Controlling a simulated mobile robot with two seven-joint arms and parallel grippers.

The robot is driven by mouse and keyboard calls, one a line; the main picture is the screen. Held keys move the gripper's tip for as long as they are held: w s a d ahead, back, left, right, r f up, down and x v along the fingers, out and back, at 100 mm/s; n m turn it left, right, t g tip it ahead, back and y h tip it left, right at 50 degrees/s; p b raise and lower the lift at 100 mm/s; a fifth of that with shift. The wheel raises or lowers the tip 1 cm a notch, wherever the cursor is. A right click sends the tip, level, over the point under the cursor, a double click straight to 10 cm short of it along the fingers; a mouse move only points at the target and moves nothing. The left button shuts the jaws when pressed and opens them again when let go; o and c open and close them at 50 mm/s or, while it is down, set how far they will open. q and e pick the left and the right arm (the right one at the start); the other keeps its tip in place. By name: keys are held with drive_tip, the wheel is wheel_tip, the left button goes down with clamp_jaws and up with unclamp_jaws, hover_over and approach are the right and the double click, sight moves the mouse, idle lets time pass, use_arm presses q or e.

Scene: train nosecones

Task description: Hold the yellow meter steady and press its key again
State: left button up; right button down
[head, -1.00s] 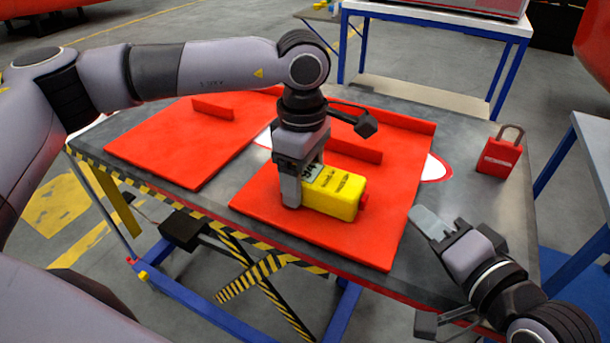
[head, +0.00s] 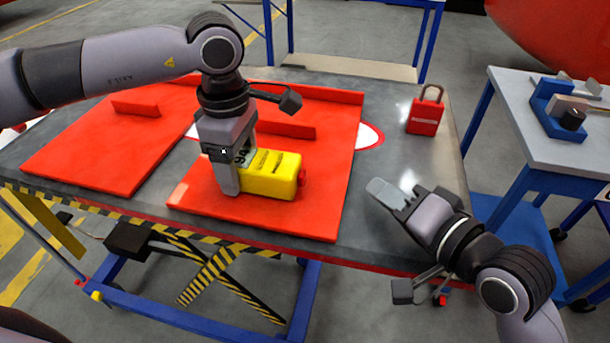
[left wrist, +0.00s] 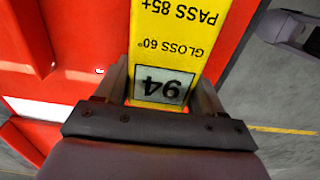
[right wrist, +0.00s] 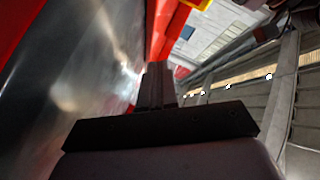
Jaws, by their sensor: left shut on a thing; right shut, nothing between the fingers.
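The yellow meter (head: 270,175) lies on the red panel (head: 310,222) in the head view, with a red key (head: 302,177) on its right end. My left gripper (head: 232,185) is shut on the meter near its display end. In the left wrist view the meter (left wrist: 178,40) sits between the fingers, and its display (left wrist: 162,87) reads 94, upside down, beside "GLOSS 60°" and "PASS 85+". My right gripper (head: 385,193) is shut and empty, to the right of the key and apart from it, over the bare grey tabletop. In the right wrist view its fingers (right wrist: 158,85) are together.
A red padlock (head: 425,115) stands at the back right of the table. A second red panel (head: 100,150) lies to the left. Low red ridges (head: 285,127) stand behind the meter. A side bench (head: 510,85) with a blue fixture stands further right.

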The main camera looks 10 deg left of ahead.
sight(318, 199)
drive_tip(key=shift+w+a, duration=0.15)
drive_tip(key=shift+a, duration=1.75)
drive_tip(key=shift+w+a, duration=0.15)
drive_tip(key=shift+a, duration=1.75)
drive_tip(key=shift+a, duration=0.1)
drive_tip(key=shift+a, duration=0.35)
drive_tip(key=shift+a, duration=0.25)
drive_tip(key=shift+s+a+f, duration=0.1)
drive_tip(key=shift+a+f, duration=0.1)
drive_tip(key=shift+a, duration=0.35)
drive_tip(key=shift+d, duration=0.15)
drive_tip(key=shift+d+r, duration=0.3)
drive_tip(key=shift+r, duration=0.05)
drive_tip(key=shift+d, duration=0.1)
drive_tip(key=shift+s+d+r, duration=0.1)
drive_tip(key=shift+d, duration=2.5)
